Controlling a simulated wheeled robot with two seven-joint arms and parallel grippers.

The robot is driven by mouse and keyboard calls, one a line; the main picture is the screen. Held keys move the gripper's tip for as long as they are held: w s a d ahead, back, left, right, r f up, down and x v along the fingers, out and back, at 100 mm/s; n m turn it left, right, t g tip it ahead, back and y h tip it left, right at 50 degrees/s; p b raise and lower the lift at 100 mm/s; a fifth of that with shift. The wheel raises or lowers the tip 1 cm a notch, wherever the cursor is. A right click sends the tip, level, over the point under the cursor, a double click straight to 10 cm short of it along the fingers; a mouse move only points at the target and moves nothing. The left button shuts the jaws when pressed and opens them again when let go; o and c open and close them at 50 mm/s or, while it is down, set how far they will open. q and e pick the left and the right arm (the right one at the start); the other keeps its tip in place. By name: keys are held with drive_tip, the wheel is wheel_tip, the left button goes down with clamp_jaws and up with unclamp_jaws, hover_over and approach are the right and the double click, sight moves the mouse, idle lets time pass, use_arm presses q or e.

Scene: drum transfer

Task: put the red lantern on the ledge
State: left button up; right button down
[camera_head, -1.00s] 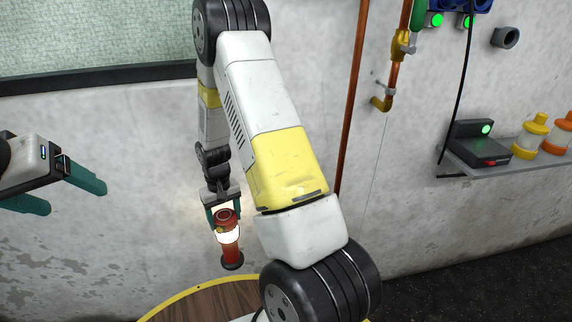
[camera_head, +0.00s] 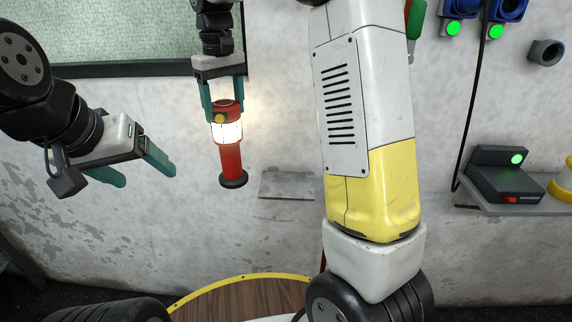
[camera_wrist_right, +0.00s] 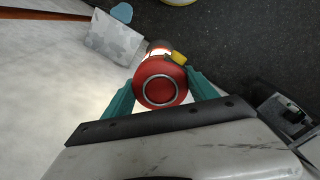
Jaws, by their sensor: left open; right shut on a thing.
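The red lantern (camera_head: 231,160) has a glowing white band, a yellow knob and a dark round base. It hangs upright in the air in front of the wall. My right gripper (camera_head: 226,108) is shut on its top from above; the lantern's red top (camera_wrist_right: 161,82) lies between the teal fingers in the right wrist view. A small grey ledge (camera_head: 287,185) juts from the wall just right of the lantern's base in the head view; its top looks bare. A grey plate, probably the ledge, shows in the wrist view (camera_wrist_right: 115,38). My left gripper (camera_head: 147,177) is open and empty at left.
A yellow-rimmed wooden round top (camera_head: 240,292) is at the bottom. A grey shelf (camera_head: 530,207) at right holds a dark device (camera_head: 502,178) and a yellow container (camera_head: 565,184). A black cable hangs beside the device. Bare wall lies around the ledge.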

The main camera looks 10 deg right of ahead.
drive_tip(key=shift+d+r, duration=0.2)
drive_tip(key=shift+d, duration=0.2)
drive_tip(key=d+f, duration=0.2)
drive_tip(key=d, duration=0.5)
drive_tip(key=w+d+f, duration=0.1)
drive_tip(key=d+f, duration=0.2)
drive_tip(key=d, duration=0.5)
drive_tip(key=shift+f, duration=0.15)
drive_tip(key=shift+c, duration=1.3)
unclamp_jaws()
